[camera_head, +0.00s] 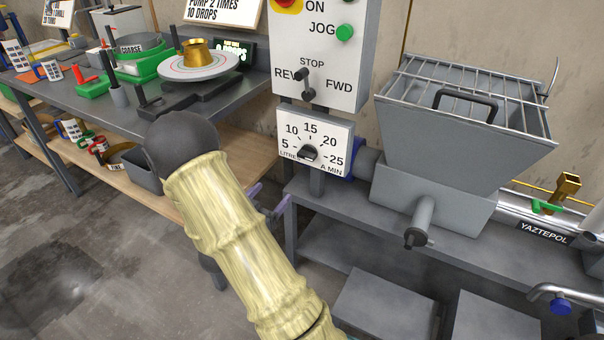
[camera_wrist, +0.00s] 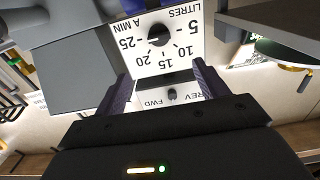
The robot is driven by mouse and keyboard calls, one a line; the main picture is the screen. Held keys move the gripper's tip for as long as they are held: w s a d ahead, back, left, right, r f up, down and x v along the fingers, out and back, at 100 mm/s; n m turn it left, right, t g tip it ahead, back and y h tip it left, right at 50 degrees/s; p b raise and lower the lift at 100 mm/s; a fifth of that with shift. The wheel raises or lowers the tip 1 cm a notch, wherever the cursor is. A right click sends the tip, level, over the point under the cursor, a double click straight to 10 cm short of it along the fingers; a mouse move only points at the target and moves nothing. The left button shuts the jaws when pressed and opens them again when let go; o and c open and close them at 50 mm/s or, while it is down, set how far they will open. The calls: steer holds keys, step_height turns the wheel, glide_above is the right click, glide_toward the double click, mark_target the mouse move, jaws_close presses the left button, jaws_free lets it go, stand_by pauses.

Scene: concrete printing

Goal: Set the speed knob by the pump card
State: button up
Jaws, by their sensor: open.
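The speed knob (camera_head: 309,153) is a black knob on a white dial plate (camera_head: 338,132) marked 5 to 25 litres a minute. In the wrist view the knob (camera_wrist: 158,35) appears upside down, with a small pale mark on its left side; the exact setting is hard to read. My gripper (camera_wrist: 163,85) is open and empty, its two purple fingers apart and the dial showing between and beyond them. In the head view my gripper (camera_head: 268,205) is mostly hidden behind my arm, left of and below the dial. A card (camera_head: 214,10) reads "PUMP 2 TIMES 10 DROPS", its top cut off.
Above the dial, the control box (camera_head: 325,45) has a REV/STOP/FWD lever (camera_head: 308,88) and a green JOG button (camera_head: 344,32). The grey pump hopper (camera_head: 462,115) with a wire grate stands right. The left bench (camera_head: 75,95) holds a turntable (camera_head: 198,67) and tools.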

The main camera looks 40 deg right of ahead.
mark_target(304, 157)
steer(key=shift+s+r, duration=0.1)
steer(key=shift+d, duration=0.15)
steer(key=b+x, duration=0.1)
steer(key=x, duration=1.6)
steer(key=shift+d+r, duration=0.1)
steer(key=shift+d, duration=0.05)
steer(key=c, duration=1)
